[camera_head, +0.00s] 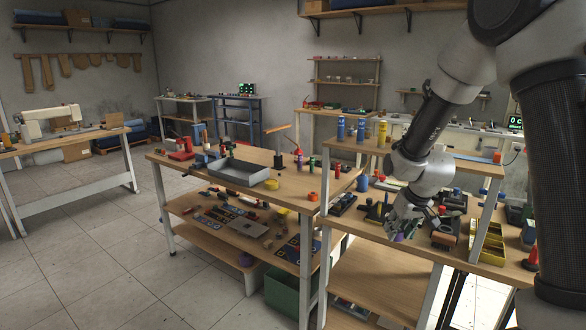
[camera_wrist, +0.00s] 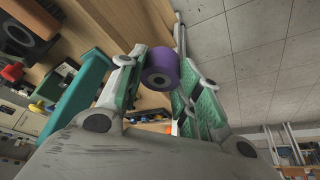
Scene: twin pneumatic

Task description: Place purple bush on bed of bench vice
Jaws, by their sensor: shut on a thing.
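The purple bush (camera_wrist: 161,77) is a short cylinder with a dark hole in its end. My gripper (camera_wrist: 158,80) is shut on it, with one green-padded finger on either side. In the head view my gripper (camera_head: 404,226) is low over the front edge of the right bench, and a bit of the purple bush (camera_head: 398,238) shows at its tip. The bush is held clear of the bench top. I cannot make out the bench vice with certainty in either view.
A teal bar-shaped object (camera_wrist: 76,94) lies left of my gripper in the wrist view. The right bench (camera_head: 493,269) is crowded with small parts and yellow bins (camera_head: 494,247). A grey tray (camera_head: 238,172) stands on the middle bench (camera_head: 300,197). Open floor lies at left.

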